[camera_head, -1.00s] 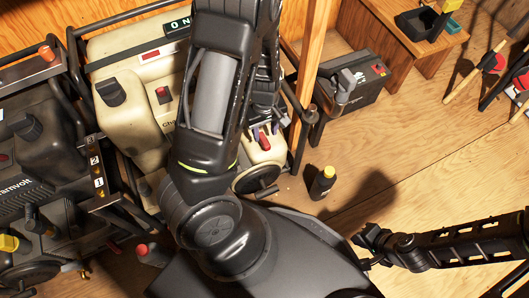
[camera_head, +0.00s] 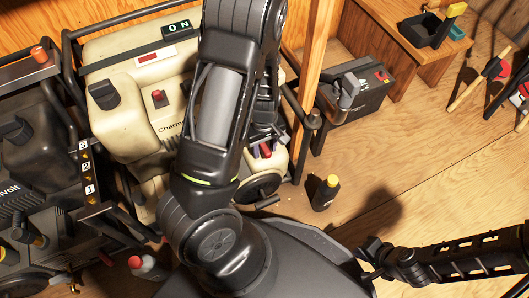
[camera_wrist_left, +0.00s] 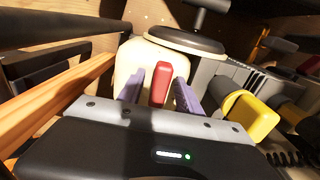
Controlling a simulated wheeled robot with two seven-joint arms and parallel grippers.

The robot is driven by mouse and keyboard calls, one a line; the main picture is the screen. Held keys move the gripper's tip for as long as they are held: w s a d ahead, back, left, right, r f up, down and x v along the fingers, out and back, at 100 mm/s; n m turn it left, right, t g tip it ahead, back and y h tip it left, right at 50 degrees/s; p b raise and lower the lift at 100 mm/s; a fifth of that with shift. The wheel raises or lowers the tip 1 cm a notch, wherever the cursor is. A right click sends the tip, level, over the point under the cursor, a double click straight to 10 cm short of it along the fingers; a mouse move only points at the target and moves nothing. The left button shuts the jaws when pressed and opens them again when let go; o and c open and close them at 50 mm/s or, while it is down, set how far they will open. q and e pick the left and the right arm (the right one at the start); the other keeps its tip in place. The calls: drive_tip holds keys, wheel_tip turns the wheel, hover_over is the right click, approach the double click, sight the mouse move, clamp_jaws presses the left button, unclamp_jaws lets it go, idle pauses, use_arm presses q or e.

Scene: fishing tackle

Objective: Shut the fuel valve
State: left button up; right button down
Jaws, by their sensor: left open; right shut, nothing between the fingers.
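The fuel valve appears to be the red lever (camera_wrist_left: 161,84) on a cream panel, standing upright in the left wrist view. In the head view a small red part (camera_head: 265,150) shows beside my left gripper, mostly hidden by my arm. My left gripper (camera_wrist_left: 157,92) is open, with one purple finger on each side of the lever; I cannot tell whether they touch it. The lever belongs to the cream generator (camera_head: 125,62), which bears an ON sign. My right gripper (camera_head: 367,262) is shut and empty at the lower right, away from the generator.
A dark generator (camera_head: 40,140) stands at the left. A black bottle with a yellow cap (camera_head: 326,193) stands on the floor right of the cream generator. A dark box (camera_head: 355,95) sits behind it by a wooden post (camera_head: 312,60). Open wooden floor lies at the right.

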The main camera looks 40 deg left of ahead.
use_arm(q)
drive_tip(key=shift+f, duration=0.6)
clamp_jaws()
